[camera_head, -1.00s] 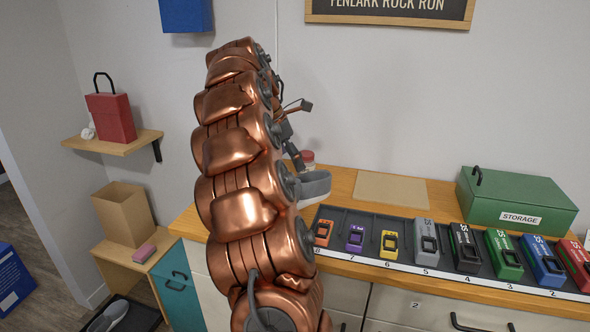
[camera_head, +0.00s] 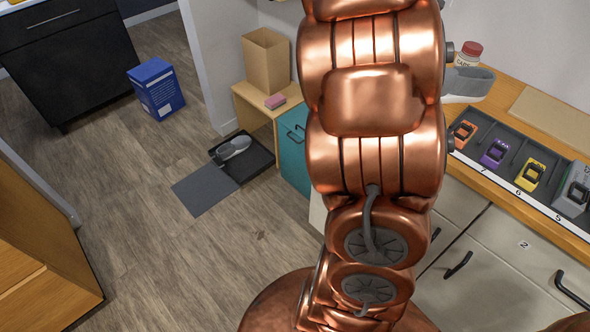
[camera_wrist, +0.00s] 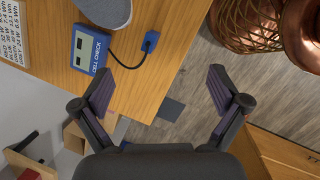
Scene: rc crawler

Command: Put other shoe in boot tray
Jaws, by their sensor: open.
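One grey shoe (camera_head: 468,84) with a pale sole sits on the wooden counter, partly hidden behind my arm in the head view. A rounded grey piece that looks like this shoe (camera_wrist: 106,8) shows at the top edge of the wrist view, cut off. The black boot tray (camera_head: 258,158) lies on the floor by the low wooden shelf. A matching grey shoe (camera_head: 236,147) rests in it. My gripper (camera_wrist: 160,85) is open and empty, its fingers wide apart over the counter edge, below the shoe piece in the picture. It is not visible in the head view.
A blue cell checker (camera_wrist: 91,52) with a cable lies on the counter by my left finger. A grey mat (camera_head: 205,190) adjoins the tray. A blue box (camera_head: 156,90) stands on the floor. The wooden floor (camera_head: 170,250) in front of the mat is clear.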

